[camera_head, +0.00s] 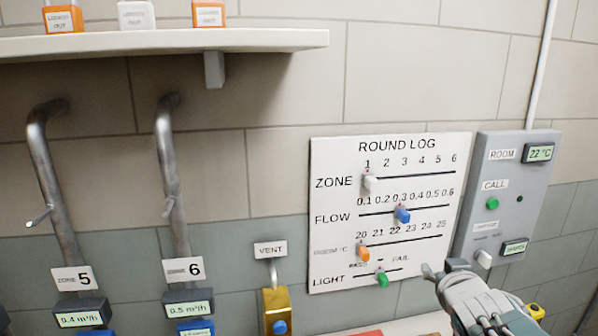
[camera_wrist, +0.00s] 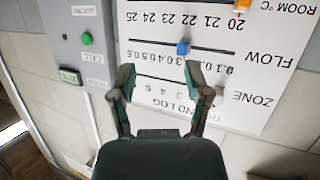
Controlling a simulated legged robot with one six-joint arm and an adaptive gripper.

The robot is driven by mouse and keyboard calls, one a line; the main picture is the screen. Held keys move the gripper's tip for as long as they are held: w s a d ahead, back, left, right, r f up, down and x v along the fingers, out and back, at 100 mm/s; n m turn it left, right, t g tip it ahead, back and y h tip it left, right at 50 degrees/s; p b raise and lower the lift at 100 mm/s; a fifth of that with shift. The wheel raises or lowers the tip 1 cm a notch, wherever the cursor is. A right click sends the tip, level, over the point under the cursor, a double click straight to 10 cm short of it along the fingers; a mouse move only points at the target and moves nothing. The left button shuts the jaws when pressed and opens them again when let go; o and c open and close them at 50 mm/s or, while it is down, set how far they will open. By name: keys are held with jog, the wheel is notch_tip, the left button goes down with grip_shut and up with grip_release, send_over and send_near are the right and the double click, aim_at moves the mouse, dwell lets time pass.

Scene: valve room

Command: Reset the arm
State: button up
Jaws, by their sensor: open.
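My gripper (camera_head: 438,274) is at the lower right of the head view, by the lower right corner of the ROUND LOG board (camera_head: 335,250). In the wrist view my gripper (camera_wrist: 159,76) is open, its two fingers spread with nothing between them. The board also shows there upside down (camera_wrist: 215,65), behind the fingertips. On the board, the white ZONE slider (camera_head: 370,184) is near 1 and the blue FLOW slider (camera_head: 403,215) near 0.3. The orange ROOM slider (camera_head: 363,253) is near 20. The green LIGHT slider (camera_head: 382,280) is between PASS and FAIL.
Pipes for zones 5 (camera_head: 55,190) and 6 (camera_head: 170,190) and a shelf (camera_head: 150,42) are at left.

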jog(key=s+a+f+g+y, duration=0.1)
jog(key=s+a+f+g, duration=0.1)
jog(key=s, duration=0.4)
jog(key=s+a+f+g+y, duration=0.1)
jog(key=s+a+f+g, duration=0.2)
jog(key=s, duration=0.3)
jog(key=s+a+f+n+g, duration=0.1)
jog(key=s+a+f+g, duration=0.1)
jog(key=s+a, duration=0.3)
jog(key=shift+s+f+g+y, duration=0.35)
jog(key=shift+s+g, duration=0.35)
jog(key=shift+s, duration=0.35)
